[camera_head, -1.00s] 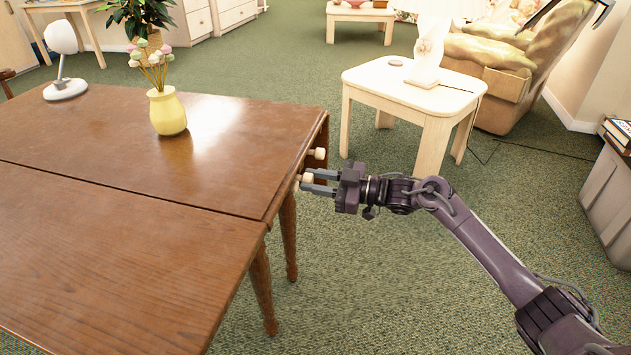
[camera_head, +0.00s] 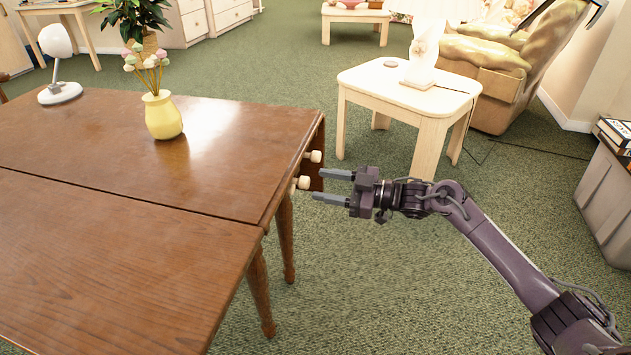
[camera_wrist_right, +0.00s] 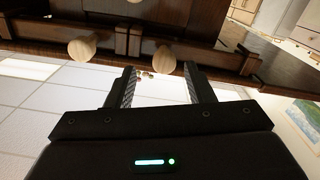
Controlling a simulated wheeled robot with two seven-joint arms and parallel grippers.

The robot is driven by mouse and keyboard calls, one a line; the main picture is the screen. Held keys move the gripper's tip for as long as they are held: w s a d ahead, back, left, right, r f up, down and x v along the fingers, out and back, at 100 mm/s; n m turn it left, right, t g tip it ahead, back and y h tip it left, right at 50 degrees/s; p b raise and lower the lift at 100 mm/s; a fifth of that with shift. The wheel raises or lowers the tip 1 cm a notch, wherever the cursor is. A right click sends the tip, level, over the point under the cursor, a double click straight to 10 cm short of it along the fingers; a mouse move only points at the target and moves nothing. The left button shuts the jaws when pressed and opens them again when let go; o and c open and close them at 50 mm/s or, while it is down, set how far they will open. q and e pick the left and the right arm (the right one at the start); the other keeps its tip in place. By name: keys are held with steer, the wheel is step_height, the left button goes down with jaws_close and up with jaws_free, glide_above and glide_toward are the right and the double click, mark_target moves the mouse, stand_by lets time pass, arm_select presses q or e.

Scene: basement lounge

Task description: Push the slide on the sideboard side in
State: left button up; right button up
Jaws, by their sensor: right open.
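The wooden drop-leaf table (camera_head: 120,215) has two pale round knobs on its right end, on what look like its slides. The far knob (camera_head: 315,156) and the near knob (camera_head: 301,183) sit close to the table's edge. Which slide is on the sideboard side I cannot tell. My right gripper (camera_head: 318,185) is open and empty, just right of the near knob and pointing at it. In the right wrist view, one knob (camera_wrist_right: 162,58) shows between the fingertips (camera_wrist_right: 159,72) and the other knob (camera_wrist_right: 82,49) lies to the left. My left gripper is out of view.
A yellow vase (camera_head: 163,115) with flowers and a white lamp (camera_head: 60,90) stand on the table. A pale side table (camera_head: 400,95) with a white figure is behind my right arm. Green carpet (camera_head: 400,285) is clear around the table's right end.

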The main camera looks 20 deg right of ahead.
steer(key=v, duration=0.4)
steer(key=shift+d, duration=0.15)
steer(key=shift+s, duration=0.1)
